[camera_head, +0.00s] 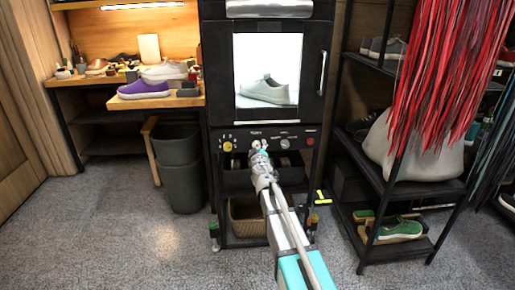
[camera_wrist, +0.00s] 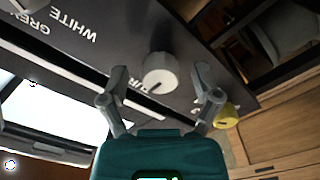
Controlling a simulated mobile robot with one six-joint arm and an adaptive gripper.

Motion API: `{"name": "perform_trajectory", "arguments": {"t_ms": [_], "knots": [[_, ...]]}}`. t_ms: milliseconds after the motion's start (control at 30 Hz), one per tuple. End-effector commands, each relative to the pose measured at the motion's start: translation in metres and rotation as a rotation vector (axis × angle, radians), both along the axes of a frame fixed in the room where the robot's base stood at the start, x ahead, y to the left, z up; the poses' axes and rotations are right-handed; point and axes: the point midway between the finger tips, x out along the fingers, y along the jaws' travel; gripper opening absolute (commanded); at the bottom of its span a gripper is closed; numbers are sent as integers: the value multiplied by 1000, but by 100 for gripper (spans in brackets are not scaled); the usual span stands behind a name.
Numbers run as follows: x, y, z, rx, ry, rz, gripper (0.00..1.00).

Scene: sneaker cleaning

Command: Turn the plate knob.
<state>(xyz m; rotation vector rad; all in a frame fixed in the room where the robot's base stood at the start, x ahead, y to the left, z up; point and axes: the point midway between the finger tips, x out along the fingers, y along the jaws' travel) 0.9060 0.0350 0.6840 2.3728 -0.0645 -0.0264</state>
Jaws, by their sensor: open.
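A pale grey round knob (camera_wrist: 160,74) with a dark mark on its face sits on the dark control panel (camera_wrist: 110,35) in the wrist view. My gripper (camera_wrist: 160,71) is open, with one fingertip on each side of this knob and visible gaps between. In the head view my gripper (camera_head: 259,146) is at the panel below the machine's lit window and hides part of it. A yellow knob (camera_wrist: 227,116) is beyond my right finger in the wrist view, and also at the panel's left (camera_head: 227,146). My left finger covers part of the label near the grey knob.
The machine's lit window (camera_head: 266,70) holds a pale sneaker (camera_head: 265,90). A red button (camera_head: 309,141) is at the panel's right. A dark bin (camera_head: 180,165) stands left. A shelf rack (camera_head: 405,185) with red hanging strands (camera_head: 450,70) stands right.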

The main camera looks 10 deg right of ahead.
Motion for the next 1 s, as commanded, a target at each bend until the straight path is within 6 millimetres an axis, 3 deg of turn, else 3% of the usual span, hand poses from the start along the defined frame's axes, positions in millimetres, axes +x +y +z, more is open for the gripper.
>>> {"name": "perform_trajectory", "arguments": {"t_ms": [467, 900, 1000], "knots": [[7, -1, 0, 0, 0, 0, 79], [7, 0, 0, 0, 0, 0, 0], [7, -1, 0, -1, 0, 0, 0]]}}
